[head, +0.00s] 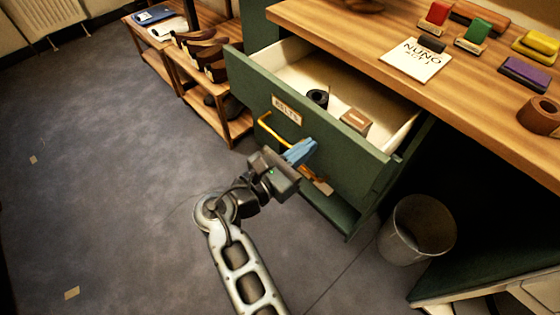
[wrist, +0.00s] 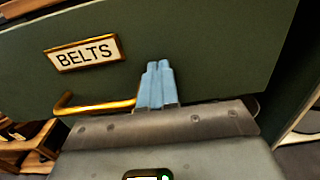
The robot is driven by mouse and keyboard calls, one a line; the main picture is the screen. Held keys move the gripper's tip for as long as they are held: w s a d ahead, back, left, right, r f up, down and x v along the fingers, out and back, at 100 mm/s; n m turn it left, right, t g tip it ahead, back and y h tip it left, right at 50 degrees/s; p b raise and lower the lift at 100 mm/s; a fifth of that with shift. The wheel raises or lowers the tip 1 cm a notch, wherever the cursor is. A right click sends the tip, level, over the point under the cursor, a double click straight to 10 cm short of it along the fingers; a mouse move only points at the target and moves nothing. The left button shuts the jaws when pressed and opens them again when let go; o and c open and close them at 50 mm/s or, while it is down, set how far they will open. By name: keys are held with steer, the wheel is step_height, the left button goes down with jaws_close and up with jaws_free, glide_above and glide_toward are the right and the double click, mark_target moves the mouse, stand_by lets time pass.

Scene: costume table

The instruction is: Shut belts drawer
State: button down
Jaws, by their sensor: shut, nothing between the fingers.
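The green belts drawer (head: 340,148) stands open, pulled out from under the wooden table top, with a dark rolled item and a small brown box inside. Its front carries a BELTS label (head: 287,109) and a brass handle (head: 272,130). In the wrist view the label (wrist: 84,53) and handle (wrist: 95,104) show close up. The fingertips (wrist: 156,84) also show against the green front in the wrist view. I cannot tell whether they touch it.
A metal bin (head: 418,231) stands on the floor to the right of the drawer. A low wooden shelf with shoes (head: 207,95) stands to the left. The table top (head: 345,35) holds a card and several coloured blocks.

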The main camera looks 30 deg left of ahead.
mark_target(355, 111)
steer(key=b+x, duration=0.1)
steer(key=x, duration=1.4)
steer(key=shift+f, duration=0.1)
steer(key=shift+w+d, duration=0.15)
steer(key=shift+w, duration=0.1)
